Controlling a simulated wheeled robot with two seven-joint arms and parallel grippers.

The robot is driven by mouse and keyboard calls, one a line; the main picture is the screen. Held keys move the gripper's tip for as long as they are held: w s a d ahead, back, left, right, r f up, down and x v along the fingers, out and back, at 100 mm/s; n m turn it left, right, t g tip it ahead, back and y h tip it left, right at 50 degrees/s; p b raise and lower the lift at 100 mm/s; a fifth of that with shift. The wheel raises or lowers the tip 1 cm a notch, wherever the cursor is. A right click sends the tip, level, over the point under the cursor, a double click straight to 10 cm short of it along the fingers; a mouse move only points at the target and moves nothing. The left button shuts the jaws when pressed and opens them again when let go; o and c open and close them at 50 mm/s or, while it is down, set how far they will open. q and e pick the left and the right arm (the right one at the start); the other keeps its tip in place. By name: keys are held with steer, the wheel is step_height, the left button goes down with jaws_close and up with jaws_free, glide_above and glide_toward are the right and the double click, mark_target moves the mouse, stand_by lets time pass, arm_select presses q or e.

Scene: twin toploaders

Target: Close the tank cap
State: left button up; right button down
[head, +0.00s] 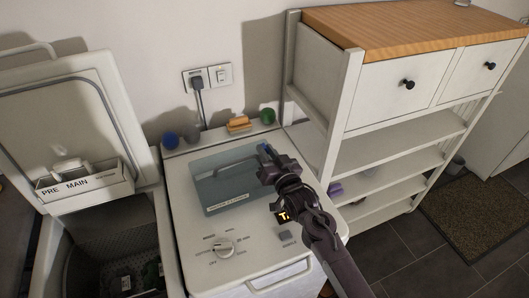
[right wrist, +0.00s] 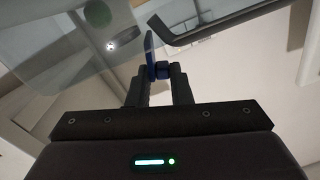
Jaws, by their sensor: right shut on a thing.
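My right gripper (head: 266,160) reaches over the right toploader from the lower right. It is shut on a small blue part, seen as a blue tip (head: 263,147) in the head view. In the right wrist view the fingers (right wrist: 161,72) close on this part, and an upright, thin blue-edged disc (right wrist: 150,48) rises beside it. I take this to be the tank cap; its hinge and opening are not clear. The translucent teal tank lid (head: 222,183) lies to the left of the gripper on the machine top (head: 184,232). My left gripper is not in view.
The left toploader's lid (head: 62,112) stands open, with a drawer (head: 85,187) marked PRE and MAIN. A blue ball (head: 170,140), a grey ball (head: 193,130), a sponge (head: 238,124) and a green ball (head: 268,115) line the back. A shelf unit (head: 385,147) stands close right.

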steer(key=shift+w+d+m, duration=0.1)
steer(key=shift+d+m, duration=0.1)
steer(key=shift+m, duration=0.6)
steer(key=c, duration=1.4)
jaws_free()
steer(key=shift+c, duration=0.2)
steer(key=b+v, duration=0.1)
steer(key=v, duration=0.7)
steer(key=shift+b, duration=0.4)
steer(key=shift+w, duration=0.1)
